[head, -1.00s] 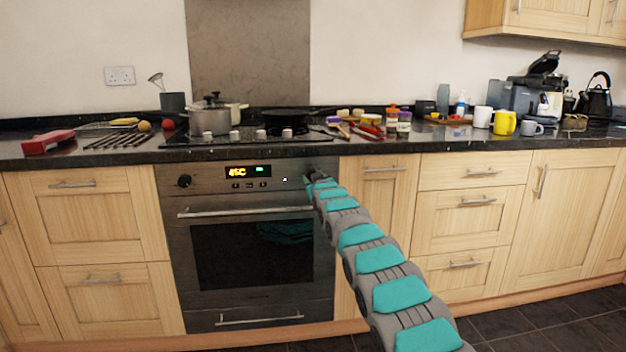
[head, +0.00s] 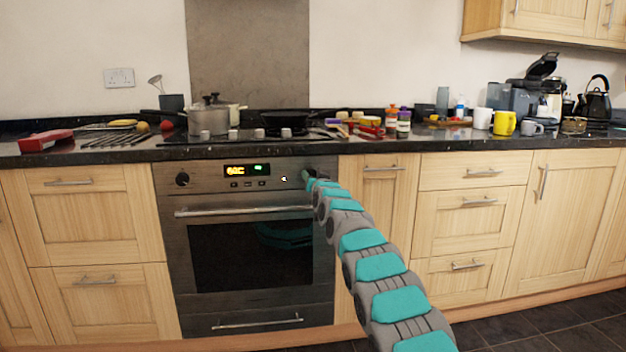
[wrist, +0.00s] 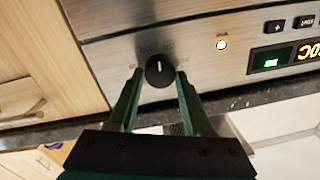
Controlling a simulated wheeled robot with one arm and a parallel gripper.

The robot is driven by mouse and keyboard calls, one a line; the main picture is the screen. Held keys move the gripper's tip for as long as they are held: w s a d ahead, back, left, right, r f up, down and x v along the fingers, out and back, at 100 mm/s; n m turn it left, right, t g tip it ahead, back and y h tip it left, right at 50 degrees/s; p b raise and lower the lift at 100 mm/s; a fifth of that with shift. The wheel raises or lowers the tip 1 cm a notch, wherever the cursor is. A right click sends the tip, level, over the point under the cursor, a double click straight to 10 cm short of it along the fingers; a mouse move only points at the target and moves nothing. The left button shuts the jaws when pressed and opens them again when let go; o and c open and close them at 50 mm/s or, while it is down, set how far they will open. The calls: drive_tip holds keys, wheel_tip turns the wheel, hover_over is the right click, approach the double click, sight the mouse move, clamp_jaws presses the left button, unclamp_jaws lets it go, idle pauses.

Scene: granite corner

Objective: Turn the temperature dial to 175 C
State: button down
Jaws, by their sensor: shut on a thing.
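The temperature dial (wrist: 160,70) is a round black knob with a white pointer line on the oven's steel panel. In the wrist view, which is turned upside down, my gripper (wrist: 159,76) has one green finger on each side of the dial and is shut on it. In the head view my gripper (head: 308,178) is at the right end of the panel and mostly hides the dial. The oven display (head: 247,170) shows yellow digits that look like 80C or 60C; the wrist view cuts off part of this display (wrist: 300,56).
A second black knob (head: 182,179) is at the panel's left end. Small buttons (head: 248,184) lie under the display. The oven handle (head: 245,211) sticks out below. A pot (head: 208,119) and a pan (head: 285,117) stand on the hob above.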

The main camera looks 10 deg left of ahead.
drive_tip(key=shift+f, duration=0.15)
drive_tip(key=shift+c, duration=1.7)
unclamp_jaws()
drive_tip(key=shift+s, duration=0.1)
